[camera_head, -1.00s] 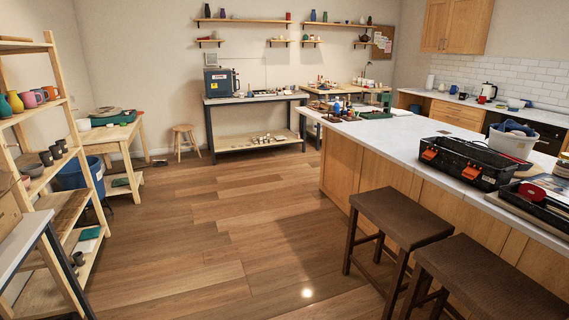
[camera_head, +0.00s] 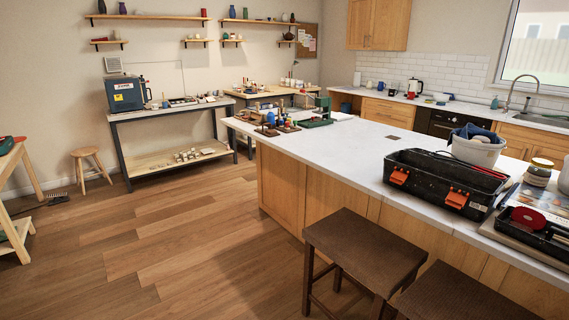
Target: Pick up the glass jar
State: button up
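No part of my gripper shows in this view. A small lidded jar (camera_head: 538,172) stands upright on the right end of the white island counter (camera_head: 385,142), beside a white bucket (camera_head: 476,150). It has a dark body with a pale lid, and I cannot tell if it is glass. A pale container (camera_head: 564,182) is partly cut off at the right edge, and its material is also unclear. Other small vessels on the far benches and shelves are too small to identify as glass.
A black toolbox (camera_head: 446,182) with orange latches sits on the island. Two brown stools (camera_head: 365,245) stand along its front. A wooden stool (camera_head: 91,168) and a workbench (camera_head: 175,112) are against the back wall. The wooden floor at left centre is clear.

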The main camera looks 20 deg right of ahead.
aim_at(535, 177)
jog(key=i+j+z, duration=0.1)
jog(key=i+z, duration=0.15)
jog(key=z, duration=0.25)
jog(key=i+j+z, duration=0.25)
jog(key=z, duration=0.2)
jog(key=i+j+z, duration=0.15)
jog(key=j+z, duration=0.15)
jog(key=z, duration=0.2)
jog(key=i+j+z, duration=0.15)
jog(key=j+z, duration=0.3)
jog(key=l, duration=0.1)
